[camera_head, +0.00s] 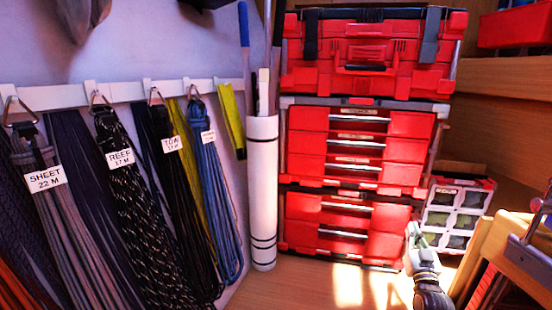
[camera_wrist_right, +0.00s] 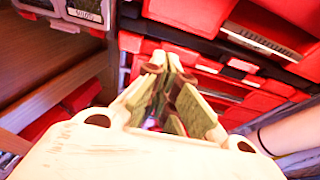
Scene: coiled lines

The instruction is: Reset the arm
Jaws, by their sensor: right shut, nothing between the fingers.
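My right gripper (camera_head: 412,230) shows at the lower right of the head view, pointing up in front of the red toolbox stack (camera_head: 350,150). In the right wrist view its fingertips (camera_wrist_right: 168,66) are together with nothing held between them. Red drawer fronts (camera_wrist_right: 190,22) lie beyond the fingers there; I cannot tell the exact gap. My left gripper is in neither view.
Coiled lines with tags, such as SHEET (camera_head: 45,180) and REEF (camera_head: 120,160), hang from a white rail (camera_head: 125,92). A white tube (camera_head: 263,190) stands beside the stack. A compartment case (camera_head: 456,215) and wooden furniture (camera_head: 505,240) are on the right.

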